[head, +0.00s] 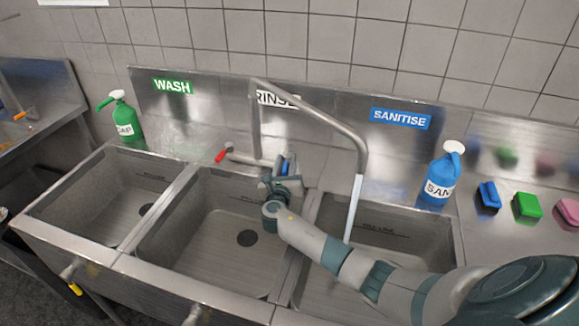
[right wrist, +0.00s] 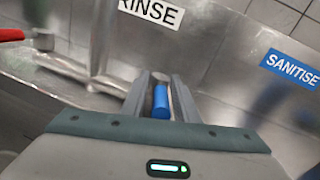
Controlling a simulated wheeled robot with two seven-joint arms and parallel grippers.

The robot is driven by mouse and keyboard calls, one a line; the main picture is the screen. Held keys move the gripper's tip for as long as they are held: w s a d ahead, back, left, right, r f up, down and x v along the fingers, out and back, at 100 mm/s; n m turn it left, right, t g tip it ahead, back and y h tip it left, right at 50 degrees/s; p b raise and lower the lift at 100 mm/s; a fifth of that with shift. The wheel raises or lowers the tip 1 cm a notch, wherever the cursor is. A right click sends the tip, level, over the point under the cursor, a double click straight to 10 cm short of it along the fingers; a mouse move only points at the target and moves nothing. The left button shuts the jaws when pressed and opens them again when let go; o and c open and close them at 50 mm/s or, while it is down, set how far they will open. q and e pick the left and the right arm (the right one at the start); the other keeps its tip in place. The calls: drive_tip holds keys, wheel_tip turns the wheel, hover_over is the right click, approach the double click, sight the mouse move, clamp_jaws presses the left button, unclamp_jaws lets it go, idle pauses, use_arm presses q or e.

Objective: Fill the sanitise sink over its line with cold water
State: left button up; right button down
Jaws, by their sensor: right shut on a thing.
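The sanitise sink (head: 440,241) is the right-hand basin, under the blue SANITISE label (head: 401,118). A dark fill line (head: 382,231) marks its back wall. The tap spout (head: 318,112) reaches over this sink, and a pale stream of water (head: 353,208) falls from it. I cannot tell the water level; my arm hides part of the basin. My right gripper (head: 283,170) is shut on the blue cold tap lever, whose blue end (right wrist: 161,101) shows between the fingers in the right wrist view. The red hot lever (head: 222,155) points left. My left gripper is out of view.
The rinse sink (head: 190,235) and wash sink (head: 90,205) look empty. A green soap bottle (head: 122,122) stands at the left. A blue sanitiser bottle (head: 440,178) and coloured sponges (head: 526,207) stand right of the sanitise sink. The tiled wall and steel splashback close off the back.

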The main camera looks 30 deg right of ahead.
drive_tip(key=shift+d+r+y, duration=0.1)
drive_tip(key=shift+d+y, duration=0.05)
drive_tip(key=shift+y, duration=0.15)
drive_tip(key=shift+s+d+n+t+y+p, duration=0.1)
drive_tip(key=shift+s+n+t+y+p, duration=0.05)
drive_tip(key=shift+n+t+y+p, duration=0.55)
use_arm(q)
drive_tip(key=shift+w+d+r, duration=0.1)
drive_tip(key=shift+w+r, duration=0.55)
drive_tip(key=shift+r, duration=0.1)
use_arm(e)
drive_tip(key=shift+n+y, duration=0.3)
drive_tip(key=shift+n, duration=0.1)
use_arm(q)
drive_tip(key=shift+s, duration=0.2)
use_arm(e)
drive_tip(key=c, duration=1.7)
unclamp_jaws()
